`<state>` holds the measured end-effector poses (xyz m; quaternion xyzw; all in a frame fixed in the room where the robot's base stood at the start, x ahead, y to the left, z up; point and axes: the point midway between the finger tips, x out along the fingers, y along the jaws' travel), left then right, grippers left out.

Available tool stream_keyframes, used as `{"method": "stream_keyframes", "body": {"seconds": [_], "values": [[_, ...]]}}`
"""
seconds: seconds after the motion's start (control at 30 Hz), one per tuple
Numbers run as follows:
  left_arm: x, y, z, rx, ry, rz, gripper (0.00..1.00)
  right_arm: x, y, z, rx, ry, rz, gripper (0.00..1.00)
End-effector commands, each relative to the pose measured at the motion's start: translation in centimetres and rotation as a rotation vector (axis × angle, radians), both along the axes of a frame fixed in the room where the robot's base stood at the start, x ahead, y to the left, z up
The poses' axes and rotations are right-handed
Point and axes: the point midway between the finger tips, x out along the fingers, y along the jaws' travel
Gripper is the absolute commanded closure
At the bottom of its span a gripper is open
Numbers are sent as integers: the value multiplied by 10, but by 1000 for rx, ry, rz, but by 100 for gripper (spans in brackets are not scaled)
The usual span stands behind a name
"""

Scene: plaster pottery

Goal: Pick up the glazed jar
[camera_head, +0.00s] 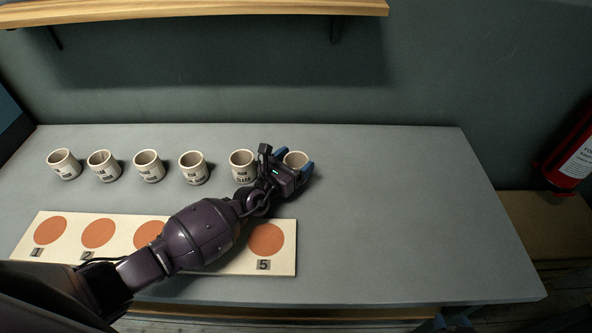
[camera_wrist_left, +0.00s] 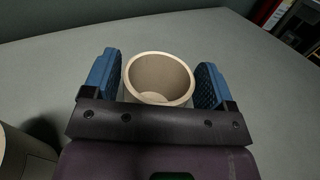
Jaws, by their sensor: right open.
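Several cream jars with dark printed labels stand in a row on the grey table. The rightmost jar (camera_head: 296,158) is between the blue fingers of my left gripper (camera_head: 290,170). In the left wrist view this jar (camera_wrist_left: 158,78) is upright and open-topped, its rim close to both finger pads (camera_wrist_left: 158,85). I cannot tell whether the pads press on it. Its label is hidden. The jar beside it (camera_head: 241,162) stands just left of the gripper; its label is too small to read surely. My right gripper (camera_head: 448,321) barely shows at the bottom edge, away from the jars.
A cream board (camera_head: 285,263) with orange discs and number tags lies at the table's front, partly hidden by my left arm. Other jars (camera_head: 193,167) stand to the left. The table's right side is clear. A wooden shelf (camera_head: 200,12) hangs above; a red extinguisher (camera_head: 568,165) is at right.

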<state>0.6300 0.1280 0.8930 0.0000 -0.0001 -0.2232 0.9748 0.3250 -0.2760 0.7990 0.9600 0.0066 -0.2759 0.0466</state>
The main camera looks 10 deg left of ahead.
Motion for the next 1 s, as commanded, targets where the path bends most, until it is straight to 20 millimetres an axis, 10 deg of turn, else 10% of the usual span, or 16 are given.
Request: {"method": "stream_keyframes", "body": {"seconds": [0.23, 0.63, 1.0], "values": [[0, 0, 0, 0, 0, 0, 59, 0, 0, 0, 0, 0, 0, 57], [0, 0, 14, -3, -2, 1, 59, -3, -1, 8, 0, 0, -2, 57], [0, -1, 90, -7, -1, 2, 59, 1, 0, 57, 1, -16, -2, 57]]}}
